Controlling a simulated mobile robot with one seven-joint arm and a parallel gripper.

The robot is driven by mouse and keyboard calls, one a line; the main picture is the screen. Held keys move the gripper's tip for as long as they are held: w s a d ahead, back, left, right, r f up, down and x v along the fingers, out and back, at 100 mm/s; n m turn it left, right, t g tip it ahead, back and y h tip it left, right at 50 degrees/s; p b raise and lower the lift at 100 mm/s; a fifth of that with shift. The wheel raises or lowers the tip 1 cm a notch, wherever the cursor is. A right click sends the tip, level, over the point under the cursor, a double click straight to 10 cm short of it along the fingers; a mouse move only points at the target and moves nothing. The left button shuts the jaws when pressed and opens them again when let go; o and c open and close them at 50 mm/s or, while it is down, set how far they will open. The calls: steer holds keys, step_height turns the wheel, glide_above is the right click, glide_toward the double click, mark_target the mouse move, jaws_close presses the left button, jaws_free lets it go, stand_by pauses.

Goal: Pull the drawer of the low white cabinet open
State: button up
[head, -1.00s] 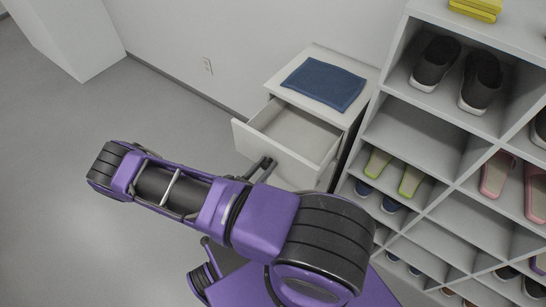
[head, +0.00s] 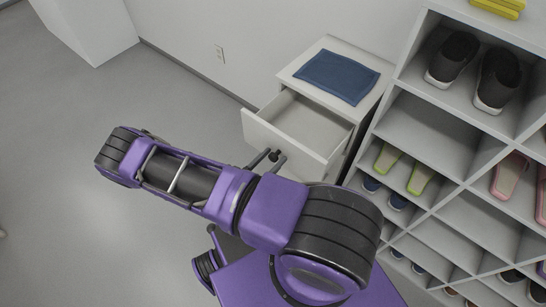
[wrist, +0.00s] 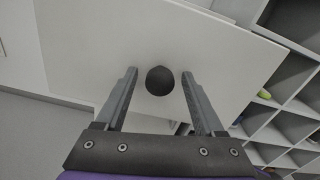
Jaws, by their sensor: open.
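The low white cabinet (head: 360,121) stands against the wall with a folded blue cloth (head: 337,77) on its top. Its drawer (head: 300,122) is pulled well out, and the inside that shows is empty. In the wrist view the white drawer front (wrist: 215,65) fills much of the picture, with a round dark knob (wrist: 160,81) on it. My gripper (wrist: 160,92) is open, one finger on each side of the knob, with a gap showing on both sides. In the head view my gripper (head: 268,158) is at the drawer front, partly hidden by my arm.
A white shoe rack (head: 450,145) with dark shoes, green sandals and pink sandals stands close to the right of the cabinet. Yellow items (head: 498,7) lie on top of it. The grey floor (head: 90,220) at the left is clear.

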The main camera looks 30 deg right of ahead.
steer(key=b+v, duration=0.1)
steer(key=v, duration=1.6)
